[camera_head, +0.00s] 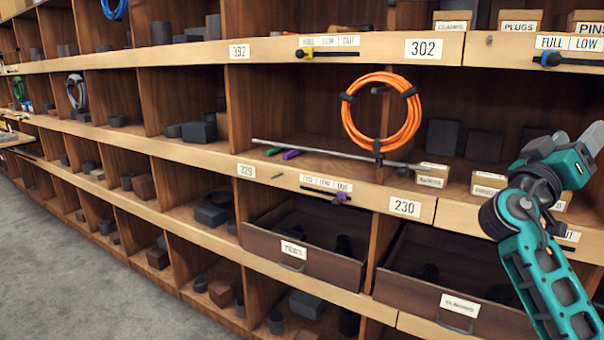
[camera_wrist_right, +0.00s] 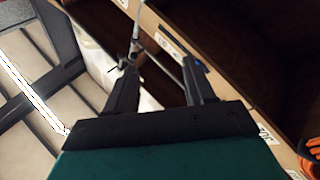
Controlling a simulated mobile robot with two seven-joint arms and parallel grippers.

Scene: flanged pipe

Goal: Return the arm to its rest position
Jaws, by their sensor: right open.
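My right arm (camera_head: 548,265), teal and black, rises from the lower right of the head view and bends at a dark joint beside the shelf front. Its upper end is near the small labelled boxes at the far right and covers part of them. In the right wrist view my right gripper (camera_wrist_right: 162,60) has its two dark fingers spread apart, with nothing held between them. Shelf edges and a thin rod-like shape show blurred beyond the fingertips. My left arm and gripper are not in view.
The wooden shelf rack (camera_head: 190,160) fills the head view. An orange hose coil (camera_head: 412,125) hangs above a long grey rod (camera_head: 330,153) lying at the shelf front. Two drawers (camera_head: 305,262) (camera_head: 440,295) stand pulled out below. Grey floor (camera_head: 60,265) is clear at lower left.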

